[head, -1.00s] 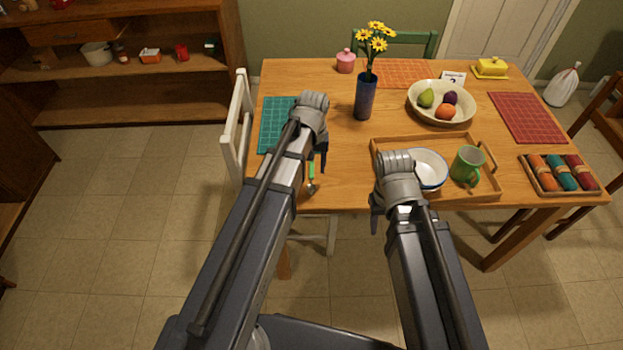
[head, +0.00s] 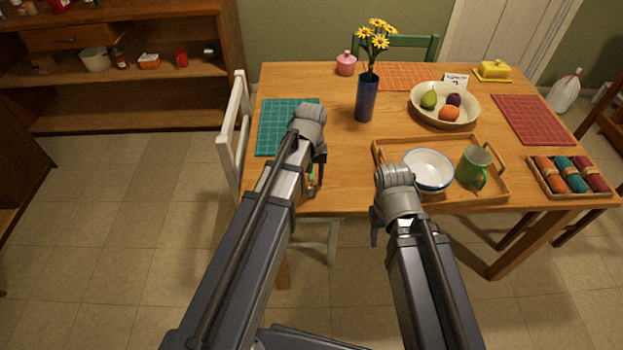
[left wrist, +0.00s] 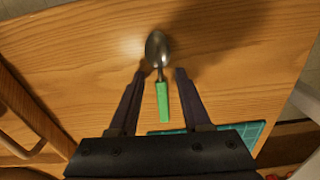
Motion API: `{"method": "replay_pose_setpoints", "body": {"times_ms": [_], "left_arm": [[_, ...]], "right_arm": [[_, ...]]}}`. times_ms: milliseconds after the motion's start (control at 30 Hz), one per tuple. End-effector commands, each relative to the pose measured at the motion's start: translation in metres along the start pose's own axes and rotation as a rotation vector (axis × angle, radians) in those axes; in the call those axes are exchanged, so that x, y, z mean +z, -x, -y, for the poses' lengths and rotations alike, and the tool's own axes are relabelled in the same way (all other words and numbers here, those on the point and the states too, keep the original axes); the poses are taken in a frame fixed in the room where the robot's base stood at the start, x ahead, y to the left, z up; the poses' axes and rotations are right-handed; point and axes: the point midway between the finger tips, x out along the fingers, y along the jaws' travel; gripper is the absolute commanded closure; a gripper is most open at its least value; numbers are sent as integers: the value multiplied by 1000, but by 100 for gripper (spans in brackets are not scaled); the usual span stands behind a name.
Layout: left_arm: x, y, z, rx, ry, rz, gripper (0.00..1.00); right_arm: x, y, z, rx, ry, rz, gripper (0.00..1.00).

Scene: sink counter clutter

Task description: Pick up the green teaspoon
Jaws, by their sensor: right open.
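The green teaspoon (left wrist: 163,103) lies on the wooden table, with a green handle and a metal bowl. In the head view its handle (head: 311,178) shows only in part behind my left gripper (head: 316,180). In the left wrist view my left gripper (left wrist: 161,72) is open. Its two fingers are on either side of the handle in the picture, with a gap on each side. I cannot tell how far above the table the fingertips are. My right gripper (head: 377,226) is open and empty at the table's front edge, by the wooden tray.
The wooden tray (head: 480,197) holds a white bowl (head: 428,170) and a green mug (head: 473,167). A teal placemat (head: 277,127) lies on the left of the table. A blue vase (head: 367,98) with yellow flowers stands behind. A white chair (head: 235,130) is at the left edge.

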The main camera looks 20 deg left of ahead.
Motion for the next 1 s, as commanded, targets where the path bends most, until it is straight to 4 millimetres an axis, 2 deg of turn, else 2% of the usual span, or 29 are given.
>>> {"method": "replay_pose_setpoints", "body": {"times_ms": [67, 400, 1000], "left_arm": [[0, 0, 0, 0, 0, 0, 62], [0, 0, 0, 0, 0, 0, 100], [0, 3, 0, 0, 0, 0, 100]], "right_arm": [[0, 0, 0, 0, 0, 0, 50], [0, 0, 0, 0, 0, 0, 50], [0, 3, 0, 0, 0, 0, 50]]}}
